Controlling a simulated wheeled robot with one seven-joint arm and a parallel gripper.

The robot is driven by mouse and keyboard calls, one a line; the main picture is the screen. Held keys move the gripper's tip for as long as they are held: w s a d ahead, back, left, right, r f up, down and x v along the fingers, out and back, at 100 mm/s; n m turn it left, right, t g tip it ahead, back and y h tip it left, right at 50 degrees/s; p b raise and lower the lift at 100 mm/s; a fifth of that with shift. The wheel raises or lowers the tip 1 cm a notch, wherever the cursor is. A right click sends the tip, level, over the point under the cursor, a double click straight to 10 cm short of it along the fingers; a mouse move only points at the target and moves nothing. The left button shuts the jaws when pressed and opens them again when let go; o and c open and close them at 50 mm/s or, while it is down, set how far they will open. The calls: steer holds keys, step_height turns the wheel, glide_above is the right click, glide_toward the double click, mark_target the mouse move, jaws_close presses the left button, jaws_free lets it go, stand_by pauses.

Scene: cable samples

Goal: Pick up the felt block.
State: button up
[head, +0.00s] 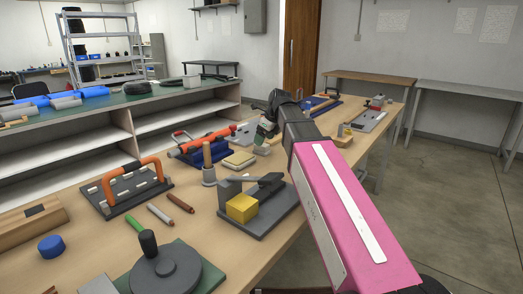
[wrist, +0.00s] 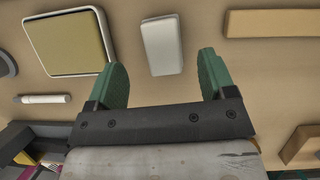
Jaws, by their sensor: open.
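A pale grey block (wrist: 163,45), which looks like the felt block, lies flat on the tan table top. In the wrist view it sits ahead of and between my fingers, apart from both. My gripper (wrist: 163,78) is open and empty, with green fingers on either side of the gap. In the head view my gripper (head: 266,127) hangs over the middle of the workbench at the end of my pink arm. A small grey block (head: 262,149) below it there seems to be the same block, partly hidden.
A tan pad in a pale frame (wrist: 68,40) lies left of the block. A wooden bar (wrist: 270,23) lies to the right, and a white cylinder (wrist: 43,99) at lower left.

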mark_target(262, 149)
steer(key=shift+x, duration=2.55)
steer(key=shift+d, duration=0.2)
steer(key=c, duration=1)
